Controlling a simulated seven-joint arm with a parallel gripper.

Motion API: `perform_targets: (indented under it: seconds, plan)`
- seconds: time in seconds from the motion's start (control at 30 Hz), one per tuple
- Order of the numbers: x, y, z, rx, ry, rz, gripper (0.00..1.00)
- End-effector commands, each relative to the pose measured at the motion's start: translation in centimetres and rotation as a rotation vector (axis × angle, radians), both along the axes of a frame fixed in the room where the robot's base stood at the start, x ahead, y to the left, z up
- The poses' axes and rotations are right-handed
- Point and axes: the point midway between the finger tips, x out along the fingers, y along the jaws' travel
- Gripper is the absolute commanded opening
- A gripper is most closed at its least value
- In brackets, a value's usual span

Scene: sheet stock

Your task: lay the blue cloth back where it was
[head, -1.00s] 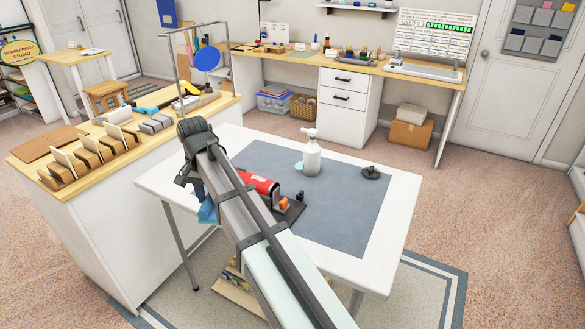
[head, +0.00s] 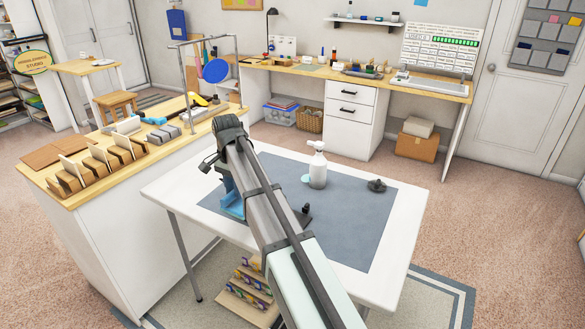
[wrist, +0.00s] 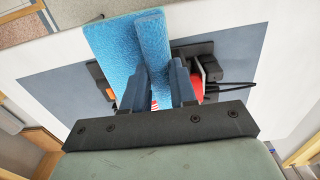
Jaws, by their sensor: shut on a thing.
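The blue cloth (wrist: 112,50) hangs from my gripper (wrist: 160,82) in the wrist view, folded over with a second strip beside it. My gripper is shut on it. In the head view, a piece of the blue cloth (head: 232,207) shows below my gripper (head: 226,185), over the left part of the grey mat (head: 350,225). Whether its lower edge touches the mat, I cannot tell. My arm covers much of that spot. Under the cloth and fingers in the wrist view lie a red object (wrist: 197,88) and a black fixture (wrist: 208,65), partly hidden.
A white spray bottle (head: 318,168) and a small dark knob-like object (head: 377,185) stand on the mat. The white table (head: 400,240) is bare around the mat's right side. A wooden counter (head: 60,195) with card holders stands at the left.

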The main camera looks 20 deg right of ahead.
Motion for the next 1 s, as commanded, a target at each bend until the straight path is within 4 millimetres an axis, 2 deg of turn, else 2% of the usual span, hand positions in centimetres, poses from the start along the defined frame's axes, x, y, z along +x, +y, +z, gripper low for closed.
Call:
perform_targets:
  seconds: [0.03,1.0]
  plan:
    - [1.1,-0.8,0.1,0.0,0.0,-0.002,0.0]
    - [16.0,-15.7,0.1,0.0,0.0,0.0,0.0]
